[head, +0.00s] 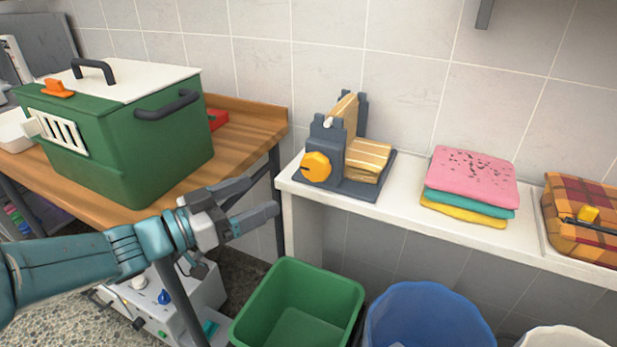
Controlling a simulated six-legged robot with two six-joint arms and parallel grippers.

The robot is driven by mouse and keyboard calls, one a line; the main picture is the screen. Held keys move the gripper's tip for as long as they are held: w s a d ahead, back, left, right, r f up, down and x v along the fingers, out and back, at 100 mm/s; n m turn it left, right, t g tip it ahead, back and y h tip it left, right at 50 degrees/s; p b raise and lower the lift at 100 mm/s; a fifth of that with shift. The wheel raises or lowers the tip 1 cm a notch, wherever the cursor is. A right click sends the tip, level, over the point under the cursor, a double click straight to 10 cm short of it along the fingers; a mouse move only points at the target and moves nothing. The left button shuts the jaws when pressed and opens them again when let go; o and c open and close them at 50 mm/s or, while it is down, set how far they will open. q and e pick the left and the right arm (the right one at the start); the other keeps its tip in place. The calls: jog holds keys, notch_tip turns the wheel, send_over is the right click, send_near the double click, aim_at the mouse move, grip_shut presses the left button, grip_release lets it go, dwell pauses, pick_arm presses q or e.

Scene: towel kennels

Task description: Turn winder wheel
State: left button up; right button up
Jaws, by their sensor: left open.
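The winder (345,150) is a dark grey stand on a flat base, on the white shelf near its left end. It holds a strip of striped tan cloth. Its yellow-orange wheel (316,167) is on the front left side and has a dark mark at its left. My left gripper (262,200) is open and empty. It is in front of the shelf's left end, to the left of the wheel and lower in the picture, apart from it. My right gripper is not in view.
A green carrier (115,150) with a white lid stands on the wooden table (248,120) at left. Folded towels (470,185) and a plaid bundle (580,215) lie on the shelf (405,200). A green bin (297,305) and a blue bin (425,320) stand below.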

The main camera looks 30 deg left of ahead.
pick_arm(q)
jog(key=a+y, duration=0.1)
jog(key=b, duration=0.5)
send_near(310, 167)
jog(key=shift+t+y, duration=0.3)
jog(key=x, duration=0.9)
jog(key=shift+s+d+f, duration=0.1)
jog(key=shift+d+f, duration=0.05)
jog(key=shift+d, duration=0.05)
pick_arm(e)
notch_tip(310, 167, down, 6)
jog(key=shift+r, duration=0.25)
pick_arm(q)
jog(key=shift+p, duration=0.35)
jog(key=c, duration=1)
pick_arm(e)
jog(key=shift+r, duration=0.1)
